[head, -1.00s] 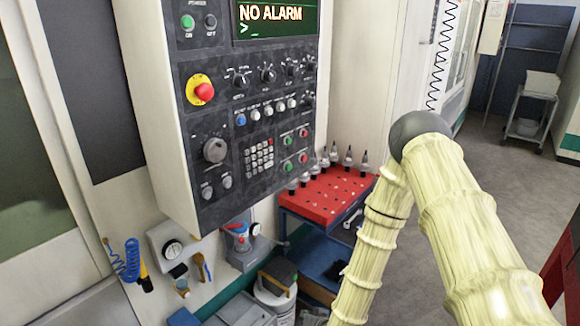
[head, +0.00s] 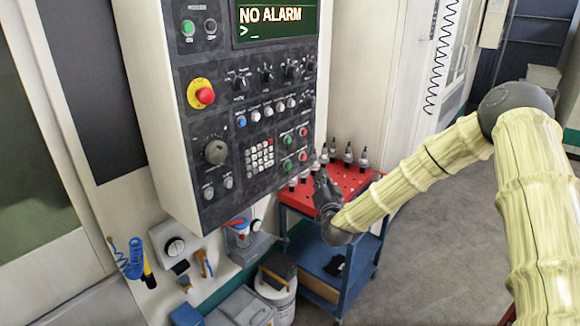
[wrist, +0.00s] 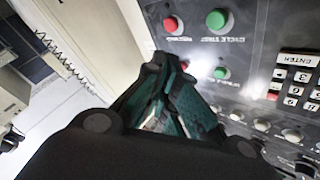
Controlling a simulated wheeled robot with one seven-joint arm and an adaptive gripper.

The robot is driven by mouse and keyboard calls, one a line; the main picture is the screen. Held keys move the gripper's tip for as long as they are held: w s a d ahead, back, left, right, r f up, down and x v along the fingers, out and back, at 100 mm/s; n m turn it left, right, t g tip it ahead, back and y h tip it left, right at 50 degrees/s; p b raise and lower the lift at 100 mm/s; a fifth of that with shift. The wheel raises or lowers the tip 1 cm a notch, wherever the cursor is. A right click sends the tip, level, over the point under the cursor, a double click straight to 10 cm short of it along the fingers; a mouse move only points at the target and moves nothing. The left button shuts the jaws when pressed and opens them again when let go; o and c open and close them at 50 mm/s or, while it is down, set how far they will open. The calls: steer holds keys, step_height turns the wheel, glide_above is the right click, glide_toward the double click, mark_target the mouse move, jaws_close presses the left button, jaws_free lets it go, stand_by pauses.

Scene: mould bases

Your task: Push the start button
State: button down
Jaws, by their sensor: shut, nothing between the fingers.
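The control panel (head: 262,188) is dark with a white housing. Its green CYCLE START button (head: 287,165) sits at the panel's lower right, left of a red button (head: 303,156). In the wrist view, where the lettering is upside down, the green CYCLE START button (wrist: 217,20) is at the top with the red button (wrist: 172,25) to its left. My gripper (head: 320,172) is shut and empty, just right of and below these buttons. In the wrist view its fingertips (wrist: 172,62) point at the panel, beside a second green button (wrist: 221,73). I see no contact with any button.
A red emergency stop (head: 205,96) on yellow, a keypad (head: 259,155) and several knobs share the panel. Below my gripper stands a blue cart with a red top (head: 345,180) holding several tool holders. Grey floor (head: 415,240) is open to the right.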

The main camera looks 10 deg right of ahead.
mark_target(289, 166)
steer(key=shift+w+d+r, duration=0.1)
steer(key=shift+r, duration=0.15)
steer(key=w+a+b, duration=0.1)
steer(key=w+a, duration=0.4)
steer(key=w, duration=0.2)
steer(key=shift+a, duration=0.2)
stand_by(0.4)
steer(key=shift+w+a+b, duration=0.1)
steer(key=shift+w+b, duration=0.05)
steer(key=shift+b, duration=0.35)
stand_by(1.0)
steer(key=shift+w+a, duration=0.15)
